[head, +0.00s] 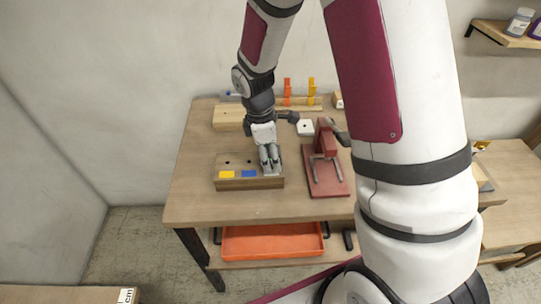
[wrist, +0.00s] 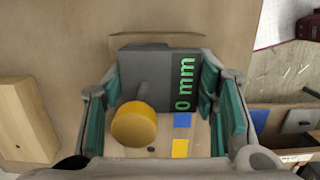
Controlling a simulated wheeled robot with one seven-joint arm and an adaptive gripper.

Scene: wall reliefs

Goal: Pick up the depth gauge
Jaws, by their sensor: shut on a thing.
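The depth gauge (wrist: 150,64) shows in the wrist view as a dark grey body with a green "0 mm" readout and a round yellow-orange part in front. My gripper (wrist: 163,90) has its teal-padded fingers on both sides of the gauge and is shut on it. In the head view my gripper (head: 270,165) points down at the right part of a wooden block (head: 228,184) with yellow and blue labels. The gauge is mostly hidden there by the fingers. I cannot tell whether it touches the block.
A red press-like tool (head: 326,180) stands close to the right of the gripper on the table (head: 200,208). A wooden piece (head: 228,114) and orange and yellow uprights (head: 287,88) are behind. An orange tray (head: 272,240) is below. The table's front left is clear.

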